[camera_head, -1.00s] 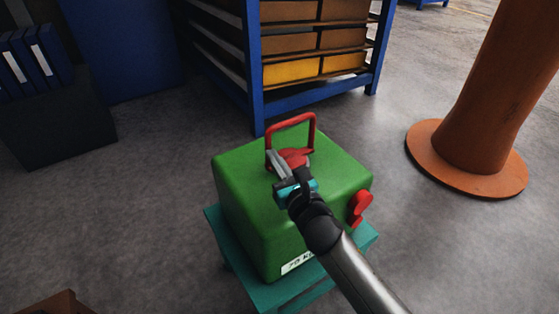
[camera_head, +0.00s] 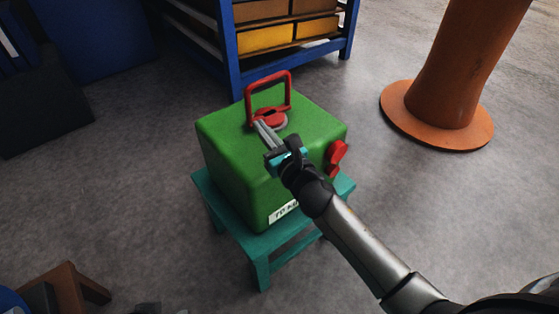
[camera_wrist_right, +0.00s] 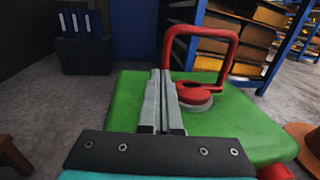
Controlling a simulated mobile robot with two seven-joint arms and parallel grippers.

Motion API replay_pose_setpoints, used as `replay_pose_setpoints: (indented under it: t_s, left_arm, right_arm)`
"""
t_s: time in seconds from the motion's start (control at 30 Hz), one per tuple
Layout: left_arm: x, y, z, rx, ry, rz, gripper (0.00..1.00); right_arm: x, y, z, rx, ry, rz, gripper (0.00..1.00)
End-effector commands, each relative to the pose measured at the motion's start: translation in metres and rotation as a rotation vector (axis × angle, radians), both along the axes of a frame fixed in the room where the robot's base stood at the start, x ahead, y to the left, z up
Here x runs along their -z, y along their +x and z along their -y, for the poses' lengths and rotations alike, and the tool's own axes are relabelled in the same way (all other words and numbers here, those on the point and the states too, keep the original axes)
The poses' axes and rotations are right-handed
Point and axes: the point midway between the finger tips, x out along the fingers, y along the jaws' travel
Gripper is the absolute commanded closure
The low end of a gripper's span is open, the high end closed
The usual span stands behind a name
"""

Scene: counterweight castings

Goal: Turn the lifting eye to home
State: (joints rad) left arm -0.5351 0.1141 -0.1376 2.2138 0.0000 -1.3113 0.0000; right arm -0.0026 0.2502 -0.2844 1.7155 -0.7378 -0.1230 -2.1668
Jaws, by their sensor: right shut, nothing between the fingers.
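The lifting eye (camera_head: 287,83) is a red upright loop on a round red base, on top of a green casting (camera_head: 240,143). It also shows in the right wrist view (camera_wrist_right: 233,38), behind and right of my fingers. My right gripper (camera_head: 257,125) is shut and empty, its fingertips close to the left side of the eye's base. I cannot tell whether they touch the loop's left leg. A second red part (camera_head: 337,157) sticks out of the casting's right side. My left gripper is not in view.
The casting stands on a teal stool (camera_head: 262,262). A blue rack (camera_head: 232,55) with boxes is behind it, and an orange column (camera_head: 440,110) on a round foot is to the right. A brown wooden piece (camera_head: 68,285) is at the lower left. Floor around the stool is open.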

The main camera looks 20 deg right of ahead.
Motion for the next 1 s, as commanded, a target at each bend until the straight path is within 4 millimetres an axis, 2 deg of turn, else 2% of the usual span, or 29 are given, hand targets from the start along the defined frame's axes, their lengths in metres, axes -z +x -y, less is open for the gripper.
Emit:
replay_pose_setpoints:
  t_s: [0.3,0.5,0.7,1.0]
  left_arm:
    - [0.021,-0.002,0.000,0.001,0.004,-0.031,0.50]
    - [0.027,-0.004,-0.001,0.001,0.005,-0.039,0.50]
    - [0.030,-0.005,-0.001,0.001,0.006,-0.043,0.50]
    - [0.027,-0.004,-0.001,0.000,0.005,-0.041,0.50]
  right_arm:
    - [0.000,-0.052,0.008,0.002,0.003,-0.003,1.00]
    - [0.001,-0.076,0.012,0.002,0.001,-0.002,1.00]
    - [0.000,-0.087,0.014,0.002,0.000,-0.001,1.00]
    - [0.000,-0.088,0.018,0.025,0.052,-0.019,1.00]
